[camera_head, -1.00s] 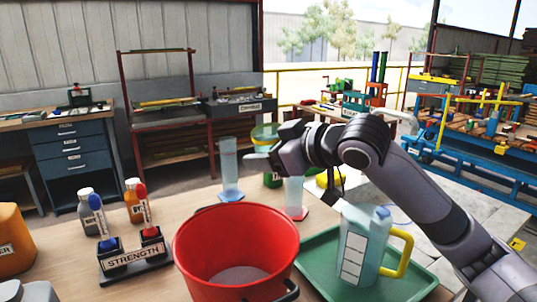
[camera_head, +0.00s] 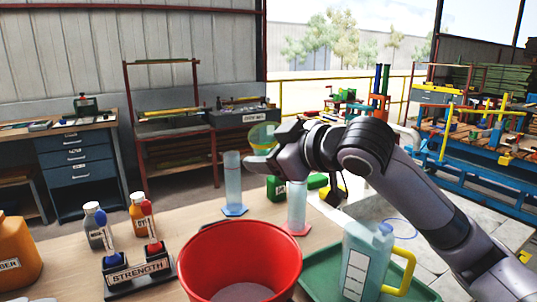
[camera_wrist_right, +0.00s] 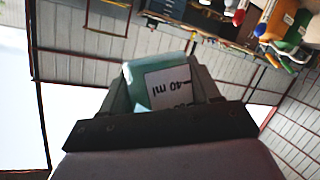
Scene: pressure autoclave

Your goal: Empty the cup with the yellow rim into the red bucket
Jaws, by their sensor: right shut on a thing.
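The red bucket (camera_head: 243,262) stands on the table at the front middle, cut off by the lower picture edge. I see inside its open top. The cup with the yellow rim (camera_head: 263,135) is pale green and see-through. My right gripper (camera_head: 268,158) is shut on it and holds it in the air beyond the bucket. Its yellow rim looks tilted in the head view. In the right wrist view, the cup (camera_wrist_right: 140,88) sits between the fingers, with a white "40 ml" label upside down. Its contents cannot be made out. My left gripper is not in view.
A blue-based cylinder (camera_head: 232,185) and a red-based cylinder (camera_head: 297,207) stand behind the bucket. A jug with a yellow handle (camera_head: 366,258) stands on a green tray (camera_head: 317,271) to the right. A marker holder (camera_head: 140,277) and small bottles stand left.

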